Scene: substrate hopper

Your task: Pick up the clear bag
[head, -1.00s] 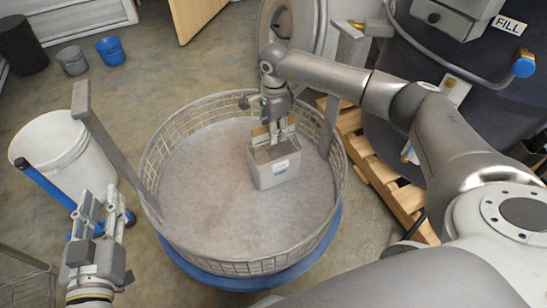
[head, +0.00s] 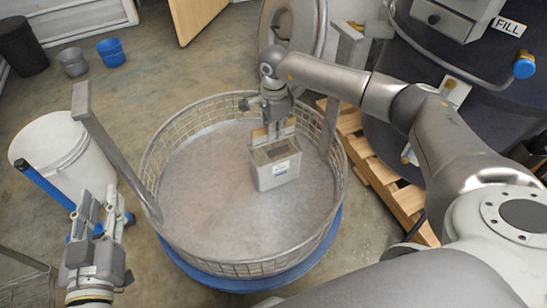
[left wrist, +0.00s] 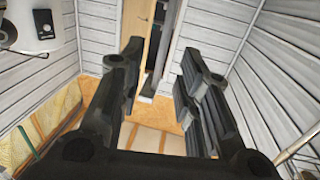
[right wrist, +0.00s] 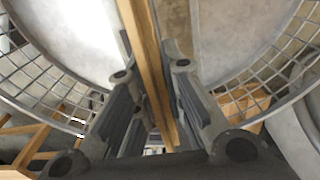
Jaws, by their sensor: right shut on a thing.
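I cannot make out a clear bag in any view. My right gripper (head: 276,131) is inside the round wire basket (head: 250,268), shut on the wooden top edge of a grey open-topped box (head: 274,175). The box has a small label on its front. In the right wrist view a wooden strip (right wrist: 152,70) runs between the fingers. I cannot tell whether the box touches the basket floor. My left gripper (head: 100,208) is open and empty, left of the basket. Its spread fingers also show in the left wrist view (left wrist: 158,75).
The basket stands on a blue round base (head: 185,262), with upright posts at its sides. A white bucket (head: 75,150) stands to its left. A wooden pallet (head: 385,175) and a dark tank marked FILL (head: 480,85) are at right. The basket floor in front of the box is clear.

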